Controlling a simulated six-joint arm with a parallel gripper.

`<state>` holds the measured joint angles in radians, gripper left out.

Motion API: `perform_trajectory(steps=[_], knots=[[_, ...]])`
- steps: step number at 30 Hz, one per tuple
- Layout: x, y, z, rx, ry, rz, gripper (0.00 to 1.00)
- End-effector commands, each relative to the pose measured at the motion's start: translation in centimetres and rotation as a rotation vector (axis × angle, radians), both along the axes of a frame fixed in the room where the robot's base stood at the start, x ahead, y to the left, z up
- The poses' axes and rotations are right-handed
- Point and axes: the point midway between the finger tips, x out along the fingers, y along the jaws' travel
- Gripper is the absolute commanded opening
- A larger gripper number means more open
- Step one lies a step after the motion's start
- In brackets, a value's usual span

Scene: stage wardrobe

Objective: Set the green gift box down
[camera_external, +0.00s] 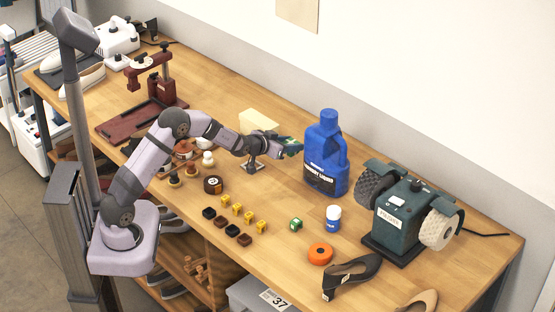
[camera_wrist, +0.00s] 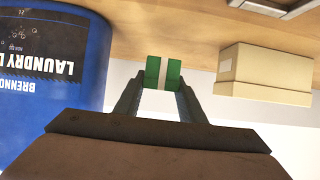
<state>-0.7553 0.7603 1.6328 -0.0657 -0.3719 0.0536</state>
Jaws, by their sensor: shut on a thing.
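A small green gift box with a pale band (camera_wrist: 163,73) is held between the two fingertips of my gripper (camera_wrist: 160,88) in the wrist view. In the external view my gripper (camera_external: 278,146) reaches out level above the workbench, just left of the big blue laundry jug (camera_external: 325,160), with the green box (camera_external: 292,148) at its tip. The box appears raised off the bench. The jug fills the left of the wrist view. The fingers hide the box's sides.
A cream box (camera_external: 258,121) stands behind my gripper. Several yellow and dark pieces sit in front. Bare wood lies below my gripper.

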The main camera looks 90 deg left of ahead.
Motion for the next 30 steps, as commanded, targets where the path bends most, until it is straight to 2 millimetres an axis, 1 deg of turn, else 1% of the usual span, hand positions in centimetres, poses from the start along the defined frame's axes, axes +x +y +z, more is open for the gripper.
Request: perform_trajectory(steps=[7, 15, 17, 26, 30], knots=[[0.0, 0.0, -0.6, 0.002, -0.001, 0.0, 0.14], [0.0, 0.0, -3.5, 0.001, 0.002, -0.001, 0.14], [0.0, 0.0, -3.8, 0.002, 0.001, -0.001, 0.14], [0.0, 0.0, -4.1, 0.003, -0.001, 0.0, 0.14], [0.0, 0.0, -4.5, 0.003, -0.001, 0.0, 0.14]])
